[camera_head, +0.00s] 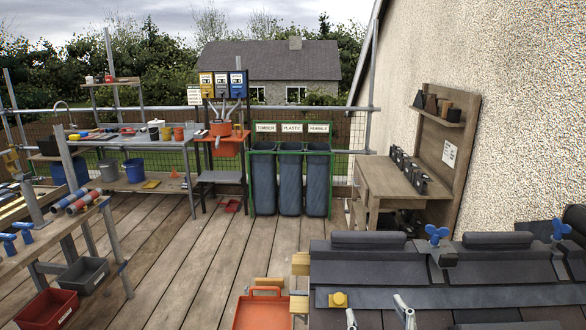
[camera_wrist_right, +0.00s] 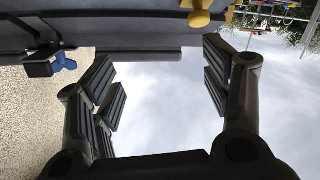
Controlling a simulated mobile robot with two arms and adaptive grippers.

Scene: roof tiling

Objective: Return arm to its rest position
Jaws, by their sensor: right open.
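My right gripper (camera_head: 378,314) shows at the bottom edge of the head view, in front of the dark tiled roof (camera_head: 410,270). Only its pale, narrow finger parts show there; the rest is cut off by the frame. In the right wrist view the right gripper (camera_wrist_right: 160,62) has its two dark fingers wide apart, with only sky and a bit of roof edge between them. It holds nothing. A yellow knob (camera_head: 338,299) sits on the roof's grey strip and also shows at the top of the wrist view (camera_wrist_right: 200,18). My left gripper is not in view.
Blue wing knobs (camera_head: 437,234) stand on the roof's ridge. An orange tray (camera_head: 262,312) lies left of the roof. A wooden workbench (camera_head: 385,182) stands against the rough wall, and a bin rack (camera_head: 250,205) behind. The plank floor (camera_head: 185,255) is clear in the middle.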

